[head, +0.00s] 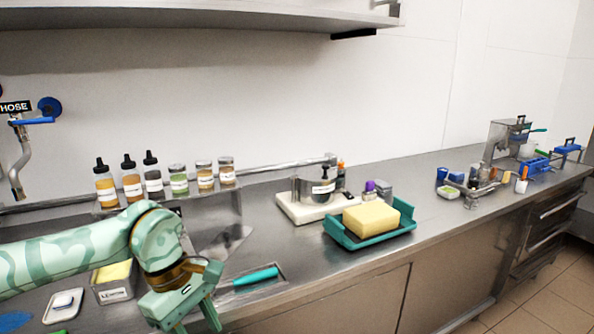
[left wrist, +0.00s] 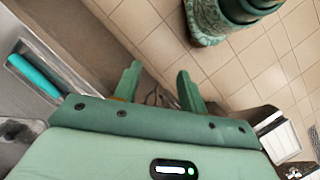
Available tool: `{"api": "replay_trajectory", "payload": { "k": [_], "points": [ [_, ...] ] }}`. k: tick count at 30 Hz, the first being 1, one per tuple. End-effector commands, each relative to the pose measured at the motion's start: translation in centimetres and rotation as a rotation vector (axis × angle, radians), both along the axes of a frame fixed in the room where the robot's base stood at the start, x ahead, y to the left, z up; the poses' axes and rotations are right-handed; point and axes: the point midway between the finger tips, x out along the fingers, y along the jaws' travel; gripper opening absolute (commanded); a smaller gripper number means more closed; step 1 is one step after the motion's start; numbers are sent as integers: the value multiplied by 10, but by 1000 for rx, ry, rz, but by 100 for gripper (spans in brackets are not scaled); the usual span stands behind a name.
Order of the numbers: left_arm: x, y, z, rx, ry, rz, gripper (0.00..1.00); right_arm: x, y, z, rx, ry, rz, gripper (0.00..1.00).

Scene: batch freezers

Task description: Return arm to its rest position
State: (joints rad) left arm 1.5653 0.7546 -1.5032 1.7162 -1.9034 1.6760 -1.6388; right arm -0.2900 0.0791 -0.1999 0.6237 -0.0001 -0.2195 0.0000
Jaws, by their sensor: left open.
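My left arm comes in from the left in the head view. Its green gripper (head: 196,322) is near the front edge of the steel counter, fingers pointing down. In the left wrist view the gripper (left wrist: 158,80) has its two fingers spread, with nothing between them but the tiled floor and the counter front behind. A teal-handled tool (head: 255,277) lies on the counter just right of the gripper; it also shows in the left wrist view (left wrist: 34,76). My right gripper is not in view.
Several bottles and jars (head: 180,180) stand on a ledge at the back left. A steel container (head: 115,290) is partly behind my arm.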

Motion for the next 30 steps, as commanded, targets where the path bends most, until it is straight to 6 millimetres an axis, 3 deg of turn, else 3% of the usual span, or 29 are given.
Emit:
{"api": "replay_trajectory", "payload": {
  "k": [8,11,13,15,18,20,24,25,30],
  "points": [
    [10,-84,-36,-417,286,341,42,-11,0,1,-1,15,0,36],
    [24,-114,-53,-632,485,594,42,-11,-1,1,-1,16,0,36],
    [40,-126,-75,-804,686,860,42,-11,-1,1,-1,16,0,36],
    [60,-122,-114,-970,932,1207,42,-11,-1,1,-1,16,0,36],
    [73,-92,-183,-1118,1219,1662,42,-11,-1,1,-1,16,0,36],
    [68,-73,-224,-1164,1343,1884,42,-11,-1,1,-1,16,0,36],
    [33,-28,-316,-1212,1553,2346,42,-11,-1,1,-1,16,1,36],
    [22,-19,-334,1206,-1574,-2420,42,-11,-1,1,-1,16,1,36],
    [-59,26,-427,880,-1271,-2174,42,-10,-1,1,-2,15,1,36]
  ]
}}
